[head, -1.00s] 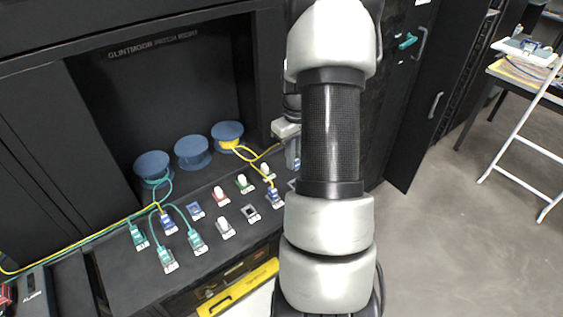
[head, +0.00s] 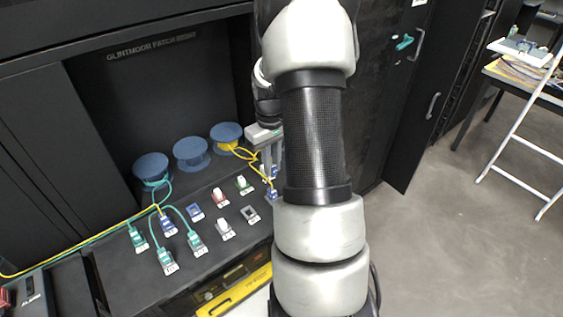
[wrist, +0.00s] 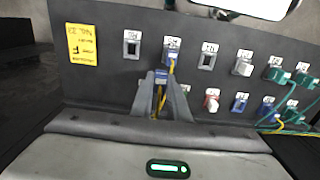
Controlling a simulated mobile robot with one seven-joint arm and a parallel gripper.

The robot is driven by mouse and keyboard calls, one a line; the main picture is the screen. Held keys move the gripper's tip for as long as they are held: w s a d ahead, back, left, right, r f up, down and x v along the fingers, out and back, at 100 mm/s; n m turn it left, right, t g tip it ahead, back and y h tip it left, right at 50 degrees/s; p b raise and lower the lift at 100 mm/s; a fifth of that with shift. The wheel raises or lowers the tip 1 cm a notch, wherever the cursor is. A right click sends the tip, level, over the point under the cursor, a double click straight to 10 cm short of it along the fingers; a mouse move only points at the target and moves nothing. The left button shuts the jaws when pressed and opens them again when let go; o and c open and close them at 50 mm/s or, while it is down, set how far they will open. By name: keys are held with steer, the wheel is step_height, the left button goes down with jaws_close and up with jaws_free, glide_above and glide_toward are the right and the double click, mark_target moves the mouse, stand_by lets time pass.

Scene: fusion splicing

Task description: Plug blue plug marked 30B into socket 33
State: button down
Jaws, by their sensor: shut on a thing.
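My gripper (wrist: 160,88) is shut on a blue plug (wrist: 161,76) in the wrist view. A yellow cable (wrist: 160,101) runs back between the fingers. The held plug appears in front of a front-row socket where another blue plug (wrist: 172,57) with a yellow cable sits. That seated plug also shows in the head view (head: 271,194), partly beside my arm. Empty grey sockets (wrist: 132,44) and (wrist: 208,60) flank it. The labels are too small to read, so I cannot tell which socket is 33.
Green plugs (head: 166,260), a red one (head: 219,196) and a white one (head: 225,230) stand on the sloped black panel (head: 125,285). Blue reels (head: 190,152) stand behind. Cables cross the left side. A yellow label (wrist: 83,45) lies on the panel.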

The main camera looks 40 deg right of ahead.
steer(key=w+a, duration=0.4)
steer(key=a, duration=0.7)
steer(key=w+a, duration=0.4)
steer(key=a, duration=0.7)
steer(key=shift+w+a+f+b, duration=0.1)
steer(key=shift+a+f+b, duration=0.1)
steer(key=shift+f+b, duration=0.8)
steer(key=shift+s+a+f+b, duration=0.1)
steer(key=shift+a+f+b, duration=0.1)
steer(key=shift+f+b, duration=0.75)
steer(key=shift+w+a+f+b, duration=0.1)
steer(key=shift+a+f+b, duration=0.1)
steer(key=shift+f+b, duration=0.75)
steer(key=shift+f, duration=0.8)
steer(key=c, duration=1.6)
jaws_free()
steer(key=shift+c, duration=0.2)
steer(key=shift+r, duration=0.1)
step_height(320, 180, up, 17)
steer(key=shift+r, duration=0.15)
